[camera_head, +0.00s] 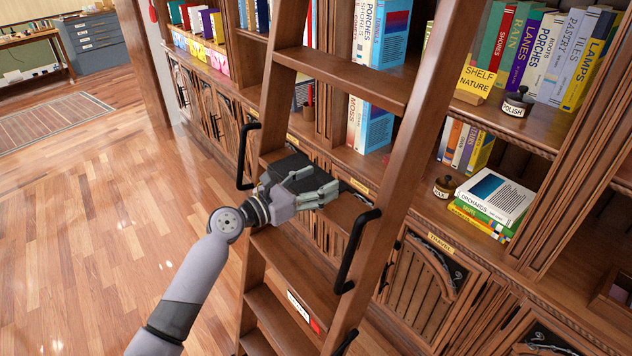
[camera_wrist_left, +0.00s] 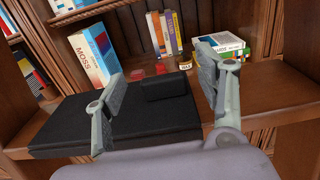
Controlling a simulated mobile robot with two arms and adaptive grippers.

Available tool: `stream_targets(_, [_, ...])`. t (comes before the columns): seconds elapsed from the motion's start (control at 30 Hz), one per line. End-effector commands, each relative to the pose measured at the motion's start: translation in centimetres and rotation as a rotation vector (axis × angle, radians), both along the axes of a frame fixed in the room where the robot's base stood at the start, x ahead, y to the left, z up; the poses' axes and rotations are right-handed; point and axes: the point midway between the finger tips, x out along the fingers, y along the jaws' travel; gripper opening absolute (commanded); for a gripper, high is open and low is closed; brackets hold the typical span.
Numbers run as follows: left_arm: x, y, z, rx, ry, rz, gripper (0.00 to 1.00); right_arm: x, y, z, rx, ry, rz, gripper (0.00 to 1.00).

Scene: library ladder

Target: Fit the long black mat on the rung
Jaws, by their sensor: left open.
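The long black mat (camera_wrist_left: 75,127) lies flat along a wooden ladder rung (camera_wrist_left: 288,106) in the left wrist view. A raised black block (camera_wrist_left: 165,88) stands on its far part. In the head view part of the mat (camera_head: 280,168) shows behind my left gripper (camera_head: 316,186), near the ladder's left rail. The rung (camera_head: 350,213) continues bare to the right. In the left wrist view my left gripper (camera_wrist_left: 162,82) is open, its fingers spread over the mat with the raised block between and beyond them. I cannot tell whether they touch it. My right gripper is out of view.
Black handles (camera_head: 357,250) stick out from both ladder rails (camera_head: 408,165). Behind the ladder is a bookshelf with books (camera_head: 378,60), small jars (camera_head: 517,102) and a book stack (camera_head: 492,200). Open wooden floor (camera_head: 95,225) lies to the left.

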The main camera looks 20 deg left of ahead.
Motion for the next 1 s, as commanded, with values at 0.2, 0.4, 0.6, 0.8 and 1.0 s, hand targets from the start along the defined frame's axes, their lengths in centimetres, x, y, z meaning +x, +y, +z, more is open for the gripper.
stream_targets(0.2, [-1.9,1.4,-0.2,0.002,0.002,0.002,0.64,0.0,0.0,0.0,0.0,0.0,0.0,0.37])
stream_targets(0.4, [-5.5,3.8,-0.1,0.003,0.003,0.001,0.64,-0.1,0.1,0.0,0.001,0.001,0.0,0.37])
stream_targets(0.6, [-8.4,5.8,-0.1,-0.001,0.003,0.001,0.64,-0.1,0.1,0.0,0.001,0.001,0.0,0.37])
stream_targets(0.8, [-9.7,6.8,0.0,0.001,-0.001,0.0,0.64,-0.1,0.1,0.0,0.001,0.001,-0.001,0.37])
stream_targets(1.0, [-9.9,6.9,0.0,0.001,-0.001,0.0,0.64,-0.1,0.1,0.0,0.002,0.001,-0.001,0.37])
